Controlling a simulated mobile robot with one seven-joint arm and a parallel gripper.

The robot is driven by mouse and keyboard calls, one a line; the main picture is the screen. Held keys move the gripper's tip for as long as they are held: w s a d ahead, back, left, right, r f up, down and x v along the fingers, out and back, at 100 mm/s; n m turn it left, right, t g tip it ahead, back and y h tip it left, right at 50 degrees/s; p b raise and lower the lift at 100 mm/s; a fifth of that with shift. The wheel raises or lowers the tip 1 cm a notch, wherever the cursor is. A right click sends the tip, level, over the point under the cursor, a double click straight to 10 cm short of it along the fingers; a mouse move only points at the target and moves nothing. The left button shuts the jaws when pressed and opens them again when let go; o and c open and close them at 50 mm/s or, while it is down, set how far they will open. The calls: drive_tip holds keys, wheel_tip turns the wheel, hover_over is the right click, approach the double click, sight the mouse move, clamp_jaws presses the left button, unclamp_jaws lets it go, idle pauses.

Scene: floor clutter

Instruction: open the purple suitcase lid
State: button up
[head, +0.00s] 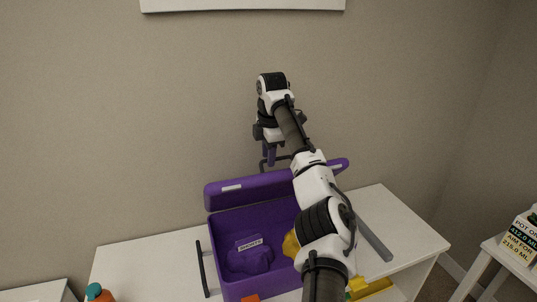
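The purple suitcase (232,287) stands on the white table in the head view. Its lid (228,192) is swung up and back, so the inside shows. A dark handle (278,159) stands up from the lid's upper edge. My gripper (268,156) points down at the handle, above the lid. The fingertips are small and overlap the handle in the picture, so I cannot tell whether they grip it. My arm hides the right part of the suitcase and lid.
A labelled purple object (249,255) and a yellow object (291,244) lie inside the suitcase. A dark bar (202,269) lies left of it and a grey bar (373,238) right. A wall stands behind the table (150,262).

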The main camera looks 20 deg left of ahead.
wheel_tip(320, 180, up, 14)
drive_tip(key=s+d, duration=0.1)
drive_tip(key=shift+s+f, duration=0.15)
drive_tip(key=shift+s, duration=0.1)
